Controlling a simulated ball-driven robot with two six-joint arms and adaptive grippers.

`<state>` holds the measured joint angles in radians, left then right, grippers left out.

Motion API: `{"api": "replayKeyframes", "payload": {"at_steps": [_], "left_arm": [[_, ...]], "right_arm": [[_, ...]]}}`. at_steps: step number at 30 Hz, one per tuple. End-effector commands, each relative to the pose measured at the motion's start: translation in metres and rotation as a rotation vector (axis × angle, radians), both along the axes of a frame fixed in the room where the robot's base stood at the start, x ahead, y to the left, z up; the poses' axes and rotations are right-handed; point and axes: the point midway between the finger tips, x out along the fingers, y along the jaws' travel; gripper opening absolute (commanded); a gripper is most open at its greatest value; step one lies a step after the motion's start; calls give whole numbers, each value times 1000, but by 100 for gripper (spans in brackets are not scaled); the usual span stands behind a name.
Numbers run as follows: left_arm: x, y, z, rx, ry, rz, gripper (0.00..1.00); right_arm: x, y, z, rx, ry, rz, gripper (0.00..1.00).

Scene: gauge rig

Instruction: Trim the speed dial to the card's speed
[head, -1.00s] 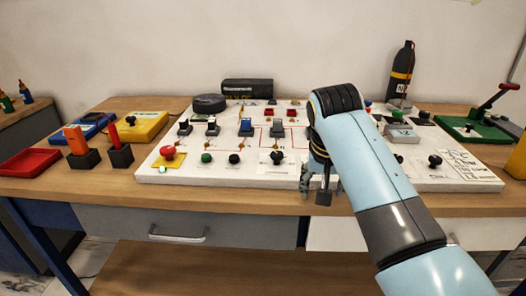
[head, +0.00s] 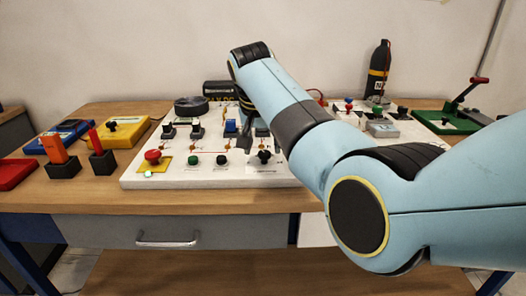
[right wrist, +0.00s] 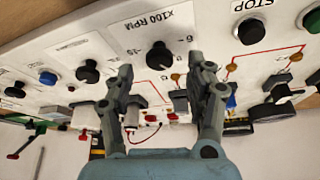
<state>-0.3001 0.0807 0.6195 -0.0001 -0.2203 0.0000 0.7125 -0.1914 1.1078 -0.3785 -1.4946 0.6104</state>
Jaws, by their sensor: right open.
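The speed dial is a black knob (right wrist: 160,56) on a white plate marked "x100 RPM" in the right wrist view. In the head view the dial knob (head: 264,157) stands near the board's front edge. My right gripper (right wrist: 162,78) is open, with its two fingers spread below the knob in the wrist picture and nothing between them. It also shows partly in the head view (head: 246,130), above the board just behind the dial. The dial's exact pointer setting is too small to read. No readable speed card shows; my right arm covers the board's right part. My left gripper is out of view.
A grey box (head: 382,128) and a black bottle (head: 378,72) stand at the right. Bare wood lies in front.

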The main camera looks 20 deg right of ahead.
Motion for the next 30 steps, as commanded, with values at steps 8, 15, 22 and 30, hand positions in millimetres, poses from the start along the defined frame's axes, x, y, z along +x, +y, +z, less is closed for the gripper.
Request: {"api": "replayKeyframes", "payload": {"at_steps": [8,15,22,30], "left_arm": [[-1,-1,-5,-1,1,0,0],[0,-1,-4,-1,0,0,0],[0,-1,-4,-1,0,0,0],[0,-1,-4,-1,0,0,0]], "right_arm": [[9,-5,-24,1,0,0,55],[9,-5,-25,1,0,0,55],[9,-5,-25,1,0,0,28],[9,-5,-24,1,0,0,0]]}}
